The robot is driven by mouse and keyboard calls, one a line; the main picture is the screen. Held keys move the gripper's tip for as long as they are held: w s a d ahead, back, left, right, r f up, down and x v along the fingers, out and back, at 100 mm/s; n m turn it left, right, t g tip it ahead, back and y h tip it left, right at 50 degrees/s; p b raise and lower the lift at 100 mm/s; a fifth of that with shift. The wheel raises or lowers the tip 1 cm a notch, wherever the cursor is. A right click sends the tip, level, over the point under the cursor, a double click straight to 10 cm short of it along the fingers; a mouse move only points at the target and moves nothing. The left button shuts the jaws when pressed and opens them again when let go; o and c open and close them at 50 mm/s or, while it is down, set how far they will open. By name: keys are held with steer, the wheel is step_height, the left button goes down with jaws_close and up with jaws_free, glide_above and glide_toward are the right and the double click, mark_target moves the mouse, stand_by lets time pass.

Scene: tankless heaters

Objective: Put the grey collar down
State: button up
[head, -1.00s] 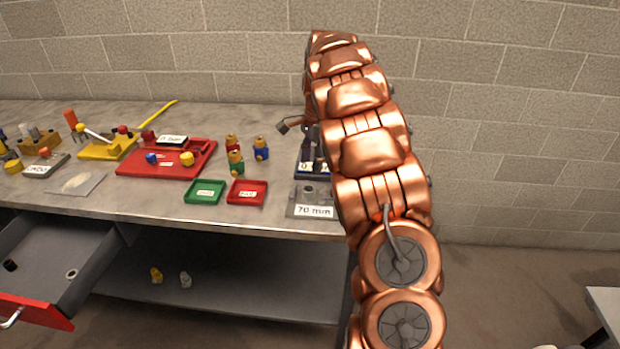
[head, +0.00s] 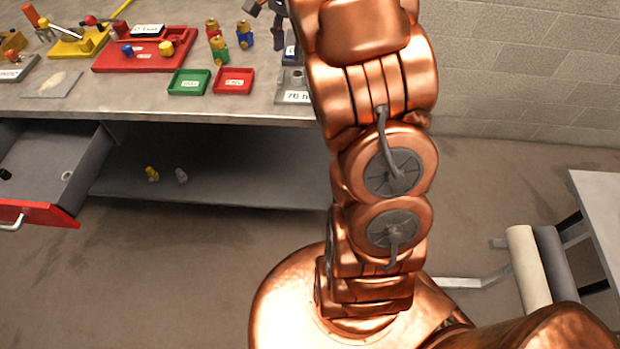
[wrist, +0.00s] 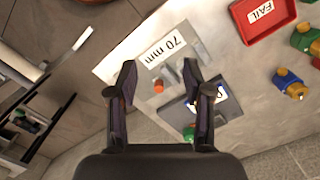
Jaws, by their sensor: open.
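My gripper (wrist: 159,78) is open in the wrist view, its two dark fingers apart with nothing clearly held between them. It points down over the grey 70 mm fixture (wrist: 196,46), which stands on the bench near its front edge. A small grey piece (wrist: 171,73) and an orange-tipped piece (wrist: 158,86) show between the fingertips. I cannot tell whether the grey piece is the collar or part of the fixture. In the head view the 70 mm fixture (head: 293,84) is partly hidden by my arm. A small pale grey ring (head: 67,175) lies in the open drawer.
A dark tray (wrist: 226,107) stands beside the fixture. Green (head: 188,81) and red (head: 234,80) trays, several coloured figures and a red board (head: 120,62) are on the bench. The red-fronted drawer (head: 38,213) is open. Rolls (head: 528,275) stand at the right.

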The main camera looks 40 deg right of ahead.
steer(key=s+a+n, duration=0.7)
steer(key=s+a, duration=0.4)
steer(key=s, duration=0.3)
steer(key=s+a+f+n, duration=0.2)
steer(key=s+a+n, duration=0.1)
steer(key=s, duration=0.5)
steer(key=s+a+f+n+g, duration=0.1)
steer(key=s+a+f+n, duration=0.2)
steer(key=s, duration=0.6)
steer(key=shift+s+a+f+n+h, duration=0.2)
steer(key=shift+a+n+h, duration=0.25)
steer(key=shift+n, duration=0.75)
